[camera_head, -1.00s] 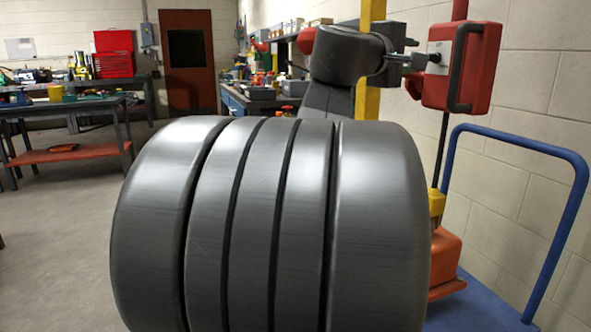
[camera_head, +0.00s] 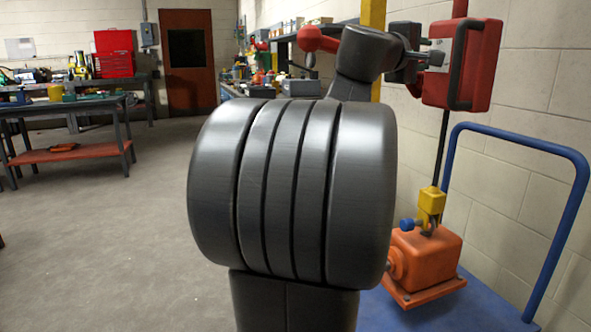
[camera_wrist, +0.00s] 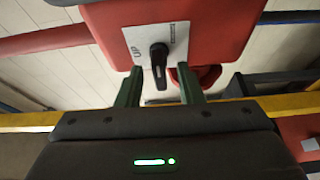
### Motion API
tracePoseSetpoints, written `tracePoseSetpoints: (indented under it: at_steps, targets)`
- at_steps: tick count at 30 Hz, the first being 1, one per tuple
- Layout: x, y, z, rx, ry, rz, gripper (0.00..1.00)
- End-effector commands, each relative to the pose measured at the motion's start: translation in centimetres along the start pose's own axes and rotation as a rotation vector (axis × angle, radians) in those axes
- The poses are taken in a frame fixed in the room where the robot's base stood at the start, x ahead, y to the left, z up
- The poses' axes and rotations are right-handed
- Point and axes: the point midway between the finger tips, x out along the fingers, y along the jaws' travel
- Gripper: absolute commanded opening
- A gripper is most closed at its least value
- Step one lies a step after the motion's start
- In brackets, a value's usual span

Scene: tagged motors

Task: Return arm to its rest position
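My arm (camera_head: 290,195), dark grey, stands large in the middle of the head view and bends toward the right wall. My gripper (camera_head: 432,58) is at the left side of a red hanging control box (camera_head: 482,65). In the wrist view, the two dark green fingers of my gripper (camera_wrist: 160,92) are apart with a gap between them. The red box (camera_wrist: 225,20) carries a white plate marked "UP" and a black lever (camera_wrist: 158,62). The lever shows between the fingers, and neither finger visibly touches it.
An orange motor (camera_head: 425,260) rests on a blue cart (camera_head: 480,310) with a blue handle (camera_head: 578,200). A yellow hook block (camera_head: 430,203) hangs just above it. A yellow post (camera_head: 373,15) stands behind my arm. Workbenches (camera_head: 60,155) are at left; the floor (camera_head: 120,240) between is open.

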Motion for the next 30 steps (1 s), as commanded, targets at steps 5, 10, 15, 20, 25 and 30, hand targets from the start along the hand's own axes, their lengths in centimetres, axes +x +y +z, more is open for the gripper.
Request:
tracePoseSetpoints:
  at_steps: [5,10,15,20,25,30]
  targets:
    - [2.0,0.6,0.1,-0.026,0.000,-0.010,0.34]
    - [2.0,0.6,0.0,-0.096,0.000,-0.040,0.34]
    - [1.9,0.6,0.0,-0.165,0.000,-0.069,0.34]
    - [1.9,0.6,0.0,-0.228,0.000,-0.096,0.34]
    - [1.9,0.5,0.0,-0.296,0.001,-0.124,0.34]
    - [1.9,0.5,0.0,-0.364,0.001,-0.152,0.34]
